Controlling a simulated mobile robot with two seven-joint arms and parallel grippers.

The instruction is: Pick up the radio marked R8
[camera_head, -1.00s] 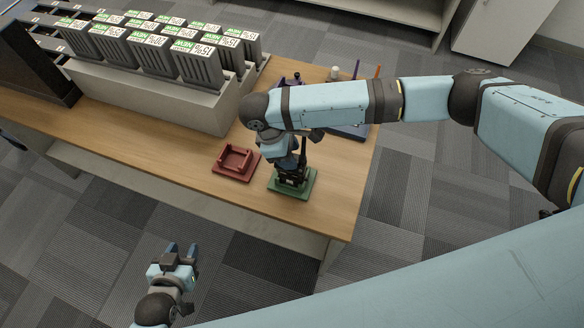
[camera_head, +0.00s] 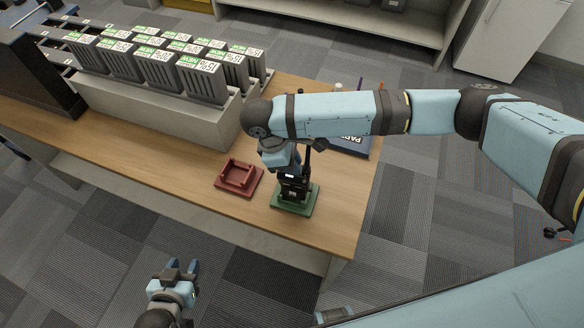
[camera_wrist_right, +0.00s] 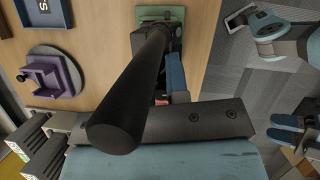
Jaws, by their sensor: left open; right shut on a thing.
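A black radio (camera_head: 294,186) with a small white label stands upright at the green cradle (camera_head: 280,206) near the table's front right corner. I cannot read its marking. My right gripper (camera_head: 291,172) is shut on the radio from above; its arm partly hides it. In the right wrist view the radio's thick black antenna (camera_wrist_right: 132,95) crosses the middle, with the green cradle (camera_wrist_right: 150,13) behind. I cannot tell whether the radio's foot still touches the cradle. My left gripper (camera_head: 180,268) is open and empty, low in front of the table.
An empty red cradle (camera_head: 239,179) sits just left of the green one. A grey rack (camera_head: 150,108) of labelled dark units fills the back left. A blue tray (camera_head: 358,147) lies behind my right arm. The wooden table's (camera_head: 150,150) front strip is clear.

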